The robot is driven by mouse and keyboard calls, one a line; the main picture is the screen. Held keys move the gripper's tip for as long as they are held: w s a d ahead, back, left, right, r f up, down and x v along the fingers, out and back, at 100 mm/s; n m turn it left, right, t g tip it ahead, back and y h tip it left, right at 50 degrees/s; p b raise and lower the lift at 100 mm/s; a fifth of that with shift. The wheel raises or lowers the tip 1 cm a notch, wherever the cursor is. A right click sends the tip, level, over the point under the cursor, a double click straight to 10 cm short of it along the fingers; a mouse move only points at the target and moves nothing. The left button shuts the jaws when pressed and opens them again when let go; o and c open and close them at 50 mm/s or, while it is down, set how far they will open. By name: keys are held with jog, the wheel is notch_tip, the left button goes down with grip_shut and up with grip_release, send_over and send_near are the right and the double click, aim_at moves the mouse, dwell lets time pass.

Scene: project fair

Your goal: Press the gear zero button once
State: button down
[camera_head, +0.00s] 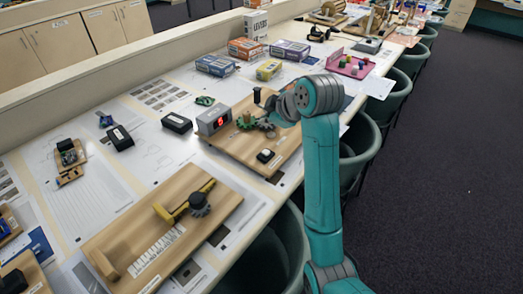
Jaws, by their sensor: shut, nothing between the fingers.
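The gear board (225,147) is a wooden base on the table, left of my arm. It bears a green gear (247,121), a dark gear (267,125) and a grey box with a red-lit digit (214,121). A black button on a white square plate (266,156) sits near the board's front edge; I take it for the gear zero button. My gripper (270,103) is small and dark in this view, above the board's back right part, beyond the gears. It is shut and empty, and apart from the button. My wrist hides part of the board.
Another wooden board with a yellow lever (190,202) lies in front. Black boxes (177,123) stand to the left. Small boxes (215,65) and a pink board (349,66) are farther back. Green chairs (360,145) line the table's right edge.

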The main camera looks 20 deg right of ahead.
aim_at(267, 153)
jog(key=shift+f, duration=0.1)
jog(key=shift+f, duration=4.35)
jog(key=shift+f, duration=0.15)
jog(key=shift+f, duration=0.2)
jog(key=shift+f, duration=0.45)
jog(key=shift+r, duration=0.85)
